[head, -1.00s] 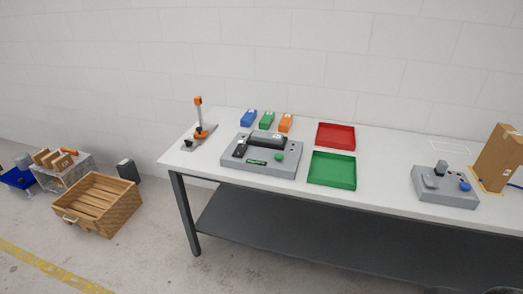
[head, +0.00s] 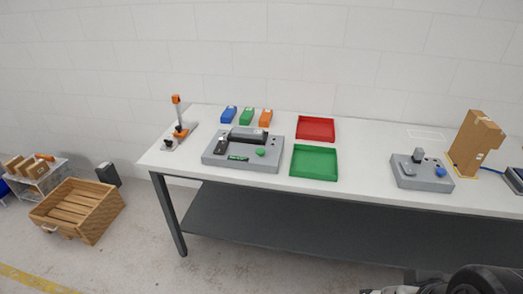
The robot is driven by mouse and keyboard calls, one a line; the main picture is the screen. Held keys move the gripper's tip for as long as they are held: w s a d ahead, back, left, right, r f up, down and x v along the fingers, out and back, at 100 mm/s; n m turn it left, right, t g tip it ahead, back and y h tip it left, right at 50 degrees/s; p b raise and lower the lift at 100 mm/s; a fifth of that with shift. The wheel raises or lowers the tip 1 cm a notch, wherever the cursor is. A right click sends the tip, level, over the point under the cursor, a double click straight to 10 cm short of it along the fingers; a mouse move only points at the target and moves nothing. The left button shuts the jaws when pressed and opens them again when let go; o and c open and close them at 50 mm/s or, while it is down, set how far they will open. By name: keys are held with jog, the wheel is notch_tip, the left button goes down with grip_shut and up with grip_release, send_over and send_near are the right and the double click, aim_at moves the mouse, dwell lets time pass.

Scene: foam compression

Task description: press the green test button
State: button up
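The green test button (head: 261,153) is a small round green knob on the right front of a grey test device (head: 213,160). The device sits on the left part of a white table and carries a black block across its back and a small green display (head: 238,158) at its front. Nothing covers the button. Parts of my arm show dark at the bottom right edge, far from the button. I cannot make out my gripper's fingers there.
Blue, green and orange blocks (head: 247,115) stand behind the device. A red tray (head: 315,120) and a green tray (head: 314,147) lie to its right. Farther right are a second grey device (head: 405,182) and a cardboard box (head: 472,142). A wooden crate (head: 102,215) stands on the floor at left.

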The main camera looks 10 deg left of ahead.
grip_shut()
dwell(1.5)
